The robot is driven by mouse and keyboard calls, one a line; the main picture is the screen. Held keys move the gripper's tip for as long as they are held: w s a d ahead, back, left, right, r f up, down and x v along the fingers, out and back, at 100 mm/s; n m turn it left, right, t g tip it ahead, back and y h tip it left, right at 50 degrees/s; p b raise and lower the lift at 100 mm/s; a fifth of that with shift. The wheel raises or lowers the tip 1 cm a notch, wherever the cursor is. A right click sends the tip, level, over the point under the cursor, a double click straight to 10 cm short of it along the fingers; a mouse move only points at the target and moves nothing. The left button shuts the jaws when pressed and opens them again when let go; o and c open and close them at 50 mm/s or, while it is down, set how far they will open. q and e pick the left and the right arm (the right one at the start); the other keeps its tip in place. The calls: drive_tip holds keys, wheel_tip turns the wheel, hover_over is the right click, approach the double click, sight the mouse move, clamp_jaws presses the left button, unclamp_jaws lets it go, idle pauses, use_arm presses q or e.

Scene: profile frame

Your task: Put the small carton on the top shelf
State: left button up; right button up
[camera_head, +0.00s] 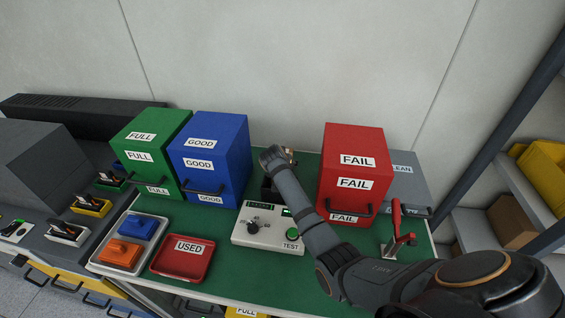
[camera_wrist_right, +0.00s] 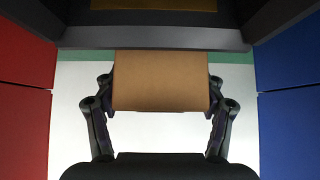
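My right arm reaches from the lower right of the head view to the gap between the blue and red boxes. Its gripper (camera_head: 287,160) is mostly hidden by its own wrist there. In the right wrist view the two fingers (camera_wrist_right: 161,85) lie against opposite sides of a plain brown small carton (camera_wrist_right: 160,78). The gripper appears shut on it. Only a small piece of the carton shows in the head view. A shelf unit stands at the far right, with a grey upper board (camera_head: 522,190) in view; its top is cut off. My left gripper is not in view.
A green box (camera_head: 145,145), blue box (camera_head: 225,140) and red box (camera_head: 350,145) stand on the green bench. A test device (camera_head: 265,230), red tray (camera_head: 183,262) and red-handled clamp (camera_head: 397,225) lie nearer. The shelf unit holds yellow bins (camera_head: 550,172) and a brown carton (camera_head: 512,220).

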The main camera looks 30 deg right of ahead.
drive_tip(key=shift+o, duration=0.6)
drive_tip(key=shift+r, duration=0.2)
drive_tip(key=v, duration=1.2)
